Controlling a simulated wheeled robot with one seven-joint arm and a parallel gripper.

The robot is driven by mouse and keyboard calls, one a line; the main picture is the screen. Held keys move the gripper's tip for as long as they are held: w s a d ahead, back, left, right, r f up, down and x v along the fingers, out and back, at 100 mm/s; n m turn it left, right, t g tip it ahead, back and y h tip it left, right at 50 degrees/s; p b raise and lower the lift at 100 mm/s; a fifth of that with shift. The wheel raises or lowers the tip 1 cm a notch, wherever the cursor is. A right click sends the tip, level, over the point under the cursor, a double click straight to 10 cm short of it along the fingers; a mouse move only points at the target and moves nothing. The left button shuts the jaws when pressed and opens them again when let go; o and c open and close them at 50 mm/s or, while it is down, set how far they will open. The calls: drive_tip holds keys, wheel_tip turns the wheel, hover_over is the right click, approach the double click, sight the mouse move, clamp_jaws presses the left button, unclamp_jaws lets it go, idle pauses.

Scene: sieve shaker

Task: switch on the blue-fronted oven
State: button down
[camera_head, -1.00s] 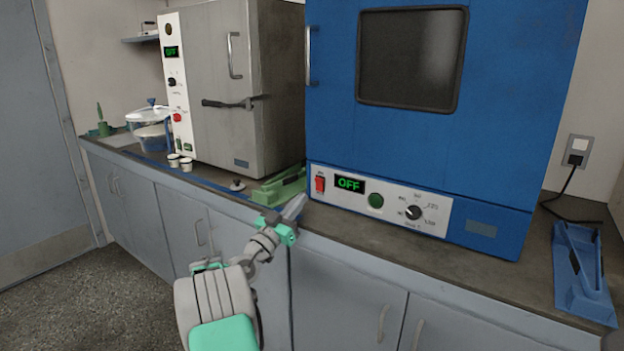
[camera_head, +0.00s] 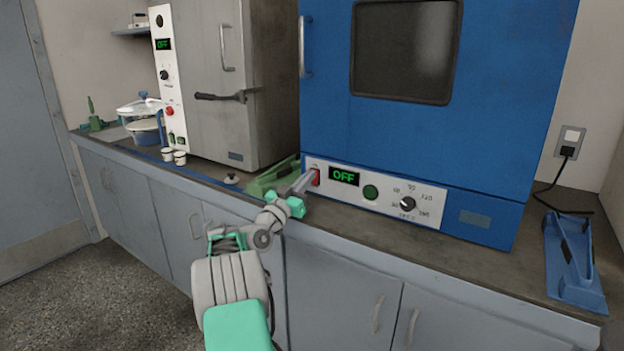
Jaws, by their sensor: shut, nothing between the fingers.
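The blue-fronted oven (camera_head: 400,140) stands on the bench, right of centre, with a dark window. Its white control panel (camera_head: 430,214) carries a red rocker switch (camera_head: 316,177) at the left end, a display (camera_head: 344,176) reading OFF in green, a round green button or lamp (camera_head: 370,192) and a black dial (camera_head: 407,204). My gripper (camera_head: 306,180) is shut and empty, with its tips at the red switch and partly covering it. I cannot tell whether the tips touch the switch.
A grey oven (camera_head: 205,80) stands to the left, its display also reading OFF. A green tool (camera_head: 272,178) lies on the bench just behind my gripper. White cups and a lidded bowl (camera_head: 143,125) are further left. A blue tool (camera_head: 574,265) lies at the right end.

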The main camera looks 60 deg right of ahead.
drive_tip(key=shift+s, duration=0.1)
drive_tip(key=shift+a+f+b, duration=0.2)
drive_tip(key=shift+a+b, duration=0.15)
drive_tip(key=shift+b, duration=0.3)
drive_tip(key=b+v, duration=0.3)
drive_tip(key=shift+a, duration=0.25)
drive_tip(key=shift+w+a+r+p, duration=0.2)
drive_tip(key=shift+a+r+p, duration=0.05)
drive_tip(key=shift+a, duration=0.25)
drive_tip(key=shift+w+a+r+p, duration=0.2)
drive_tip(key=shift+a+r+p, duration=0.1)
drive_tip(key=shift+a, duration=0.25)
drive_tip(key=a, duration=0.7)
drive_tip(key=shift+w+a+f, duration=0.35)
drive_tip(key=shift+w+f, duration=0.05)
